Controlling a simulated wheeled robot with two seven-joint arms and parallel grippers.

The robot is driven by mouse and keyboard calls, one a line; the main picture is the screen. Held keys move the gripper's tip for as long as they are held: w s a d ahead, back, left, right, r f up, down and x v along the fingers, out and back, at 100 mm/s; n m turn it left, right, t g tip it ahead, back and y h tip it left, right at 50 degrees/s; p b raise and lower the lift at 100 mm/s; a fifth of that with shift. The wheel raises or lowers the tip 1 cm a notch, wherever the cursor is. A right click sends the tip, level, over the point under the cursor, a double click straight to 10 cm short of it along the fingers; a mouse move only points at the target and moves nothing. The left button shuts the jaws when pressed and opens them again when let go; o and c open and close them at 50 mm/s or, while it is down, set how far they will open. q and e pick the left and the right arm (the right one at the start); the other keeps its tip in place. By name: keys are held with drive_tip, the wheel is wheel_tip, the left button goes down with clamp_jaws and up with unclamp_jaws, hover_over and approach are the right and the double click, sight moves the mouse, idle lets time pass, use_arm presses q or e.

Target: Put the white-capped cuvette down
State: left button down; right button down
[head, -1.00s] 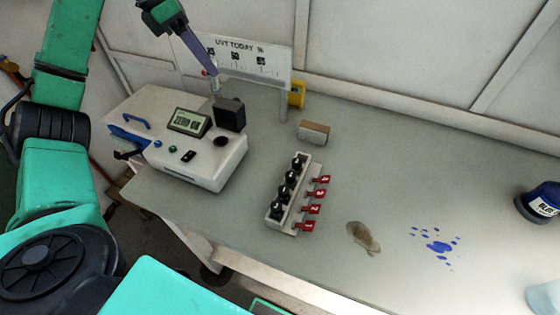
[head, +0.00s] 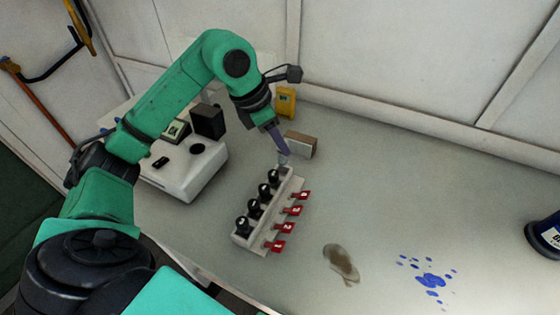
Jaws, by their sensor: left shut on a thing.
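My left gripper (head: 282,150) comes down from the upper left with its purple-grey fingers shut on a small pale, clear cuvette (head: 284,160). The cuvette is over the far end of the white rack (head: 262,243); I cannot tell whether it touches the rack or sits in it. Its cap is hidden between the fingers or too small to make out. Several black-capped cuvettes (head: 254,208) stand in a row in the rack, with red numbered tags (head: 288,226) along its right side. My right gripper is not in view.
The white reader (head: 190,175) with a black block (head: 208,120) is left of the rack, partly behind my left arm. A small brown-and-white box (head: 301,145) lies just behind the gripper.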

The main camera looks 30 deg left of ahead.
sight(280, 164)
use_arm(q)
wheel_tip(280, 164, down, 6)
drive_tip(key=shift+r, duration=0.2)
drive_tip(key=shift+f, duration=0.1)
drive_tip(key=c, duration=0.6)
unclamp_jaws()
drive_tip(key=shift+r, duration=0.2)
drive_tip(key=v, duration=1.2)
drive_tip(key=shift+s, duration=0.15)
drive_tip(key=shift+f, duration=0.1)
